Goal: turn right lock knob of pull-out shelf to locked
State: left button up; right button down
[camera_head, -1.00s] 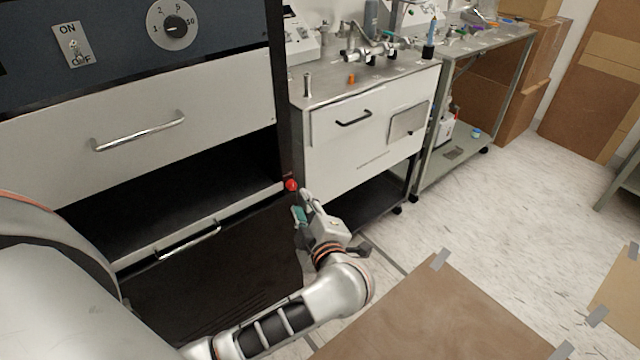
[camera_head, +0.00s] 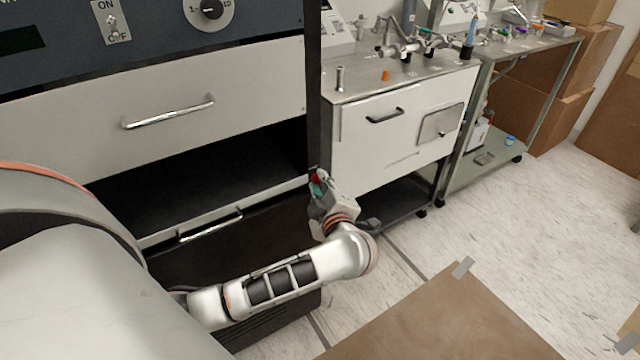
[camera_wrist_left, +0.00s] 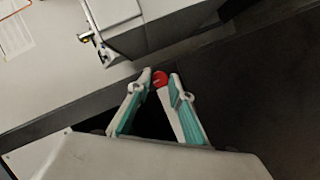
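The red lock knob (camera_head: 316,178) sits on the dark post at the right end of the pull-out shelf (camera_head: 160,245). In the head view my left gripper partly covers it. In the left wrist view the red knob (camera_wrist_left: 160,79) shows between the two fingertips. My left gripper (camera_head: 317,187) is open, with teal-lined fingers on either side of the knob; the left wrist view also shows the gripper (camera_wrist_left: 161,82). I cannot tell whether the fingers touch the knob. Which way the knob is turned is not clear. My right gripper is not in view.
A white drawer (camera_head: 170,115) with a bar handle is above the dark opening over the shelf. A white cabinet (camera_head: 390,145) stands close to the right of the knob. Open floor (camera_head: 540,220) and a brown board (camera_head: 450,325) lie at the right.

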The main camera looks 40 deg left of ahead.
pick_arm(q)
grip_shut()
